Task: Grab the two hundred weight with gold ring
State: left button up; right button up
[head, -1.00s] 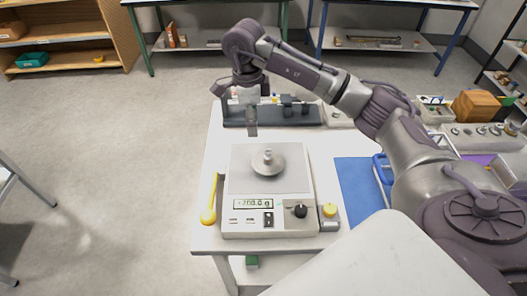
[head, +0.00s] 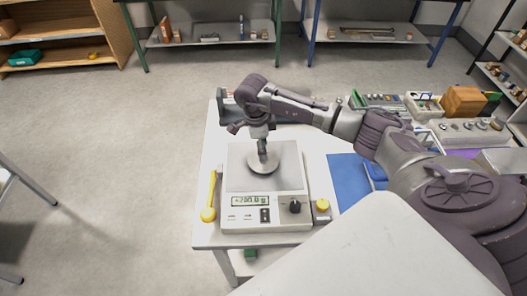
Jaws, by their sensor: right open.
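A round silver weight (head: 263,168) sits flat on the square pan (head: 287,153) of the white digital scale (head: 266,212). The display (head: 251,201) appears to read about 200 g. My right gripper (head: 263,157) points straight down over the weight, with its fingertips at the knob on top. It is open; the knob is mostly hidden by the fingers, and I cannot tell whether they touch it. No gold ring can be made out at this size. My left gripper is not in view.
A yellow-handled tool (head: 208,213) lies left of the scale, and a yellow knob-like item (head: 322,205) is at its right. A blue mat (head: 347,181) and a tray of several weights (head: 467,133) are to the right. My right arm crosses above the table.

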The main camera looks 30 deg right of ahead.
jog(key=shift+f, duration=0.6)
jog(key=c, duration=1)
grip_shut()
jog(key=shift+r, duration=0.15)
